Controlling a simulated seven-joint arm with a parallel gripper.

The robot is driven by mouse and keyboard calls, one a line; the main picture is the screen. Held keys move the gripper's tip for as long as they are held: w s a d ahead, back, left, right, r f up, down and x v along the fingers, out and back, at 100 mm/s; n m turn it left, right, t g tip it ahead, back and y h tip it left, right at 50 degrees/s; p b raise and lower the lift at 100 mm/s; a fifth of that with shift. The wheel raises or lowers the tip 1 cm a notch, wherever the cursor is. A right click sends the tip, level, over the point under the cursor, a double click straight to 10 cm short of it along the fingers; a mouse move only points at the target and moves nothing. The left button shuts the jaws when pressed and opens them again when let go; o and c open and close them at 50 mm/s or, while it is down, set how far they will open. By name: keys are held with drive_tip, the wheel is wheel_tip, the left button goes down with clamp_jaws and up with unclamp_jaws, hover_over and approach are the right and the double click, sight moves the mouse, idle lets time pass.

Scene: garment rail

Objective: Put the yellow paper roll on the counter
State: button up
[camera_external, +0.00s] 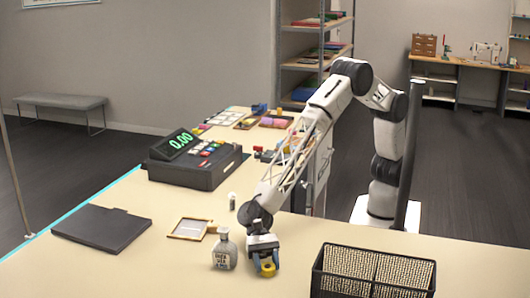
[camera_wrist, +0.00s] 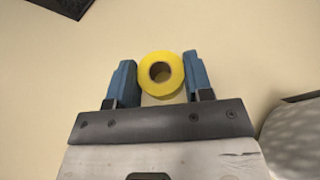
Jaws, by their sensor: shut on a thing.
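The yellow paper roll (camera_external: 267,268) is at the front of the counter (camera_external: 180,275), between the fingers of my gripper (camera_external: 263,262). In the wrist view the roll (camera_wrist: 161,73) shows its round end and dark core hole, with the blue fingers of my gripper (camera_wrist: 161,82) on both sides. My gripper is shut on the roll. The roll is at or just above the counter top; I cannot tell whether it touches. Bare counter (camera_wrist: 235,50) surrounds it in the wrist view.
A grey bottle (camera_external: 224,250) stands close left of my gripper. A black mesh basket (camera_external: 373,272) is to the right. A small wooden tray (camera_external: 190,229), a dark folder (camera_external: 101,228) and a cash register (camera_external: 195,160) are farther left and back. The front left counter is clear.

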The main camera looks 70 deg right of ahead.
drive_tip(key=shift+f, duration=0.1)
drive_tip(key=o, duration=0.9)
drive_tip(key=shift+r, duration=0.2)
drive_tip(key=shift+w+d+r, duration=0.3)
drive_tip(key=shift+w+d, duration=0.1)
drive_tip(key=shift+d, duration=0.15)
drive_tip(key=v, duration=1)
drive_tip(key=shift+w+d, duration=0.1)
drive_tip(key=shift+d, duration=0.15)
